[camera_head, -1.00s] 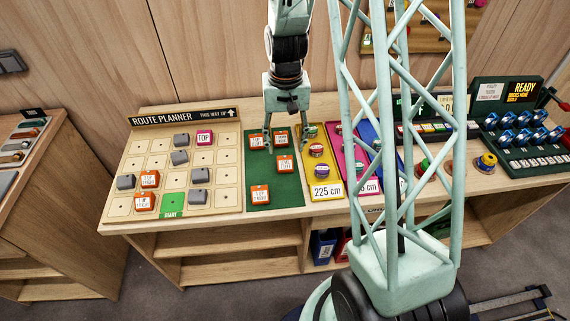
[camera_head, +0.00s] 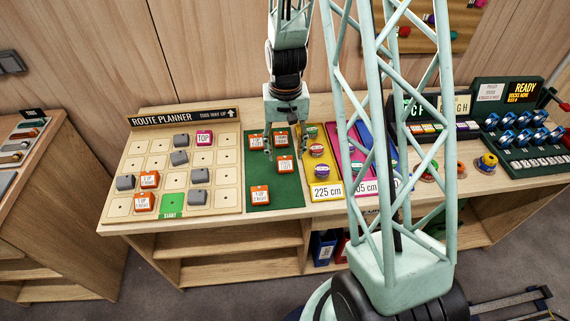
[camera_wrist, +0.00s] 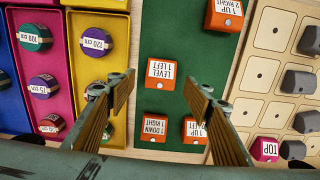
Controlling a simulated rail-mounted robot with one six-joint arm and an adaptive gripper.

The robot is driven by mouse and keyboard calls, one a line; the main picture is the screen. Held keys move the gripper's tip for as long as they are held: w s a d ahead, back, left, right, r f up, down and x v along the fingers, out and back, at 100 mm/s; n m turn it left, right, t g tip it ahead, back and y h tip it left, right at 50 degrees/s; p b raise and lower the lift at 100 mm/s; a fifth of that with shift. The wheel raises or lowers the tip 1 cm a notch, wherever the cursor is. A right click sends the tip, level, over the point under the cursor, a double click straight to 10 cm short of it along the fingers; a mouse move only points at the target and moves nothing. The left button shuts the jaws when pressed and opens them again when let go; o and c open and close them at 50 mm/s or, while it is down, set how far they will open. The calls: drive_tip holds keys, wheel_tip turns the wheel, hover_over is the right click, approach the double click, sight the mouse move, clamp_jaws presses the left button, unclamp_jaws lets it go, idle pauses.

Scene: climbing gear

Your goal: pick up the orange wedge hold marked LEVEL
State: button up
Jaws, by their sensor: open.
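The orange wedge hold marked LEVEL 1 LEFT (camera_wrist: 160,72) lies on the green mat (camera_wrist: 187,40). In the head view, this hold (camera_head: 285,165) is the middle one on the right of the mat. My gripper (camera_wrist: 159,90) is open and empty, its fingertips spread to either side of the hold in the wrist view. In the head view, my gripper (camera_head: 285,153) is over the back part of the mat. I cannot tell its exact height. Other orange holds are 1 DOWN 1 RIGHT (camera_wrist: 153,128), one with a partly hidden label (camera_wrist: 195,130), and 1 UP 2 RIGHT (camera_wrist: 225,14).
The route planner board (camera_head: 227,171) with grey blocks, orange holds and a pink TOP block stands left of the mat. A yellow tray (camera_head: 327,193) with round holds borders the mat's right side, with pink and blue trays beyond. The mat's front middle is bare.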

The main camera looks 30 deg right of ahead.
sight(285, 160)
drive_tip(key=shift+f+b, duration=0.3)
drive_tip(key=shift+f, duration=1.9)
drive_tip(key=c, duration=1)
drive_tip(key=shift+o, duration=0.2)
drive_tip(key=shift+r, duration=0.2)
drive_tip(key=shift+r+p, duration=0.3)
drive_tip(key=shift+r, duration=1.35)
drive_tip(key=s+a, duration=0.1)
drive_tip(key=s, duration=0.2)
drive_tip(key=s+a, duration=0.1)
drive_tip(key=s, duration=0.2)
drive_tip(key=s+a+r, duration=0.1)
drive_tip(key=s+a, duration=0.1)
drive_tip(key=s, duration=0.2)
drive_tip(key=shift+a, duration=0.1)
drive_tip(key=shift+f+b, duration=0.15)
drive_tip(key=shift+b, duration=0.4)
drive_tip(key=shift+s+a+b, duration=0.1)
drive_tip(key=shift+s+b, duration=0.15)
drive_tip(key=shift+b, duration=0.85)
